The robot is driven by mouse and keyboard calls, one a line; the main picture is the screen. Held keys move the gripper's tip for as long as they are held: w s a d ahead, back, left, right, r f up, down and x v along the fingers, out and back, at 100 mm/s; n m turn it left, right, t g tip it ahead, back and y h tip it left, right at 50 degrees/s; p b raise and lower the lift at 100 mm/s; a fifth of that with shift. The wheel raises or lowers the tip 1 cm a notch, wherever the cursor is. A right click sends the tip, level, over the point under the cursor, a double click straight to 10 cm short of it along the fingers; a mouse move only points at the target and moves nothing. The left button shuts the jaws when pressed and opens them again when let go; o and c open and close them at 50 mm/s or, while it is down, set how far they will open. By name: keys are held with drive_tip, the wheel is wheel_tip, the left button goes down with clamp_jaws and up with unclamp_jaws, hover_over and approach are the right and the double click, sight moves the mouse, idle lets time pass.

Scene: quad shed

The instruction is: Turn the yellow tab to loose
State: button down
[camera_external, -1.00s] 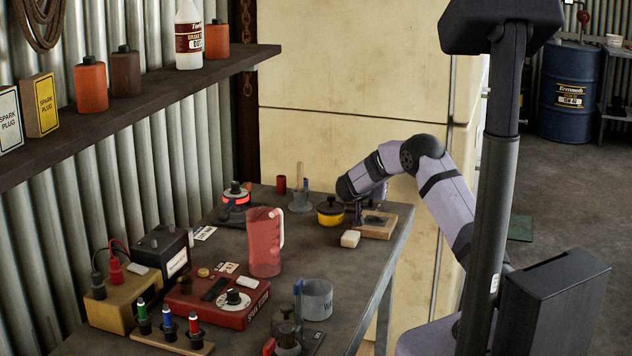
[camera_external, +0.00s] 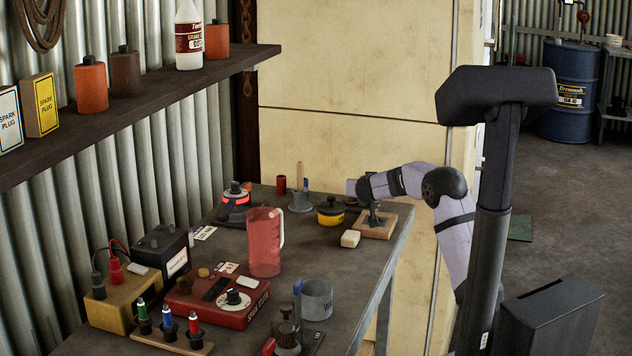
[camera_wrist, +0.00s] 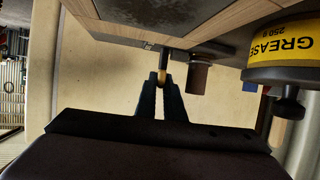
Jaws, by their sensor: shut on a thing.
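In the wrist view my gripper (camera_wrist: 161,88) has its two dark fingers closed at the tips around the small yellow tab (camera_wrist: 163,77). The tab hangs at the end of a short dark stem (camera_wrist: 167,58) by the wooden board (camera_wrist: 214,29). In the external view the board (camera_external: 368,231) lies at the table's far right corner, with a dark clamp-like fixture (camera_external: 373,215) standing on it. My wrist is level just above the fixture. The tab and my fingertips cannot be made out there. Which way the tab is set cannot be told.
The yellow grease tin (camera_wrist: 285,42) is close on the right in the wrist view; it stands left of the board in the external view (camera_external: 330,217). A pale block (camera_external: 350,239) lies in front. A grey pot (camera_external: 300,202) holds a stick. A cream cabinet (camera_external: 350,150) stands behind.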

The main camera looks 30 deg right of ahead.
drive_tip(key=shift+f+n+t+y+b, duration=0.3)
drive_tip(key=shift+y+b, duration=0.1)
drive_tip(key=shift+b, duration=0.4)
drive_tip(key=shift+d+n+t+y+b, duration=0.1)
drive_tip(key=shift+n+t+y+b, duration=0.2)
drive_tip(key=shift+n+y+b, duration=0.55)
drive_tip(key=shift+s+r+n+t+y, duration=0.1)
drive_tip(key=shift+r+n+t+y, duration=0.2)
drive_tip(key=shift+n+y, duration=0.55)
drive_tip(key=shift+r+n+y+p, duration=0.15)
drive_tip(key=shift+n+y+p, duration=0.5)
drive_tip(key=shift+p, duration=0.4)
drive_tip(key=n+y+p, duration=0.2)
drive_tip(key=p, duration=0.3)
drive_tip(key=shift+r+y, duration=0.1)
drive_tip(key=shift+y, duration=0.15)
drive_tip(key=n+y+p, duration=0.1)
drive_tip(key=p, duration=0.2)
drive_tip(key=shift+f+y+p, duration=0.3)
drive_tip(key=shift+f+p, duration=0.1)
drive_tip(key=shift+p, duration=0.05)
drive_tip(key=c, duration=1.9)
unclamp_jaws()
drive_tip(key=shift+r, duration=0.1)
drive_tip(key=shift+o, duration=0.2)
